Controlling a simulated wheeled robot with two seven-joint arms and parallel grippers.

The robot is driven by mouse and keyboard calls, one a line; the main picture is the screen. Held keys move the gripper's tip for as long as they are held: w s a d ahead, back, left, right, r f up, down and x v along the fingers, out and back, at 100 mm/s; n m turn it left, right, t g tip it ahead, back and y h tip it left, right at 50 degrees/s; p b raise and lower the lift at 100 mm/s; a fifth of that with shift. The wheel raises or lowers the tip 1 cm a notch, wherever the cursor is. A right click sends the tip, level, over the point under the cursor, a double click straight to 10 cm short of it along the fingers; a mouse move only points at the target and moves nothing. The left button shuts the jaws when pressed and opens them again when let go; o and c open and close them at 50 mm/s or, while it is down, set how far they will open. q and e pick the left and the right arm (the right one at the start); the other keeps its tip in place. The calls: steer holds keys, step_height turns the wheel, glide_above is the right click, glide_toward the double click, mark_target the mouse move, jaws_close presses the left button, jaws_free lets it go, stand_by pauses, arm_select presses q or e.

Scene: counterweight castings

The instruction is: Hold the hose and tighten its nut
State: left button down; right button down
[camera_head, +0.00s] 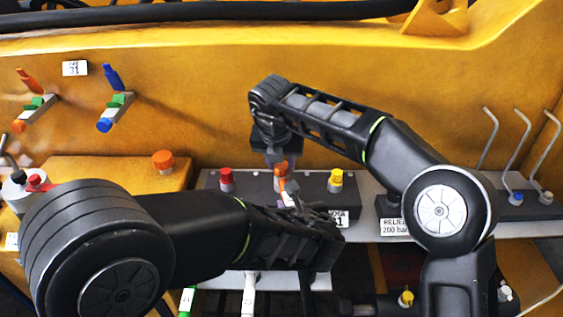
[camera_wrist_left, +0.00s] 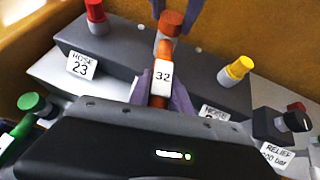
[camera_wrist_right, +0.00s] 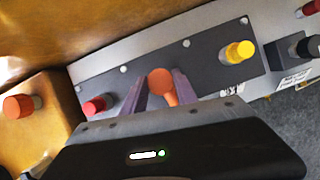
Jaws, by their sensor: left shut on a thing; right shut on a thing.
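The orange hose (camera_wrist_left: 167,50) carries a white tag reading 32 (camera_wrist_left: 162,77) and has an orange nut (camera_wrist_left: 171,20) at its far end, at the dark manifold block (camera_head: 315,188). My left gripper (camera_wrist_left: 158,95) is shut on the hose around the tag; in the head view its fingers (camera_head: 290,198) are partly hidden by the hand. My right gripper (camera_wrist_right: 160,85) is shut on the orange nut (camera_wrist_right: 161,78), one finger on each side, reaching from above in the head view (camera_head: 276,160). The port under the nut is hidden.
A red cap (camera_head: 226,177) and a yellow cap (camera_head: 336,179) flank the nut on the block. A relief valve (camera_head: 391,207) stands to the right. An orange cap (camera_head: 163,160) sits on the yellow casting at left. Bent metal pipes (camera_head: 521,140) rise at far right.

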steer(key=m, duration=0.2)
steer(key=m+h, duration=0.1)
steer(key=m, duration=0.1)
steer(key=shift+a+g+h, duration=0.15)
steer(key=shift+g+h, duration=0.15)
steer(key=shift+f+m+h, duration=0.25)
steer(key=shift+m+h, duration=0.05)
steer(key=shift+m, duration=0.5)
steer(key=shift+r+m, duration=0.1)
steer(key=shift+m, duration=0.2)
steer(key=c, duration=0.9)
jaws_free()
steer(key=shift+r, duration=0.1)
steer(key=shift+c, duration=0.2)
steer(key=shift+s+r, duration=0.1)
steer(key=shift+r, duration=0.1)
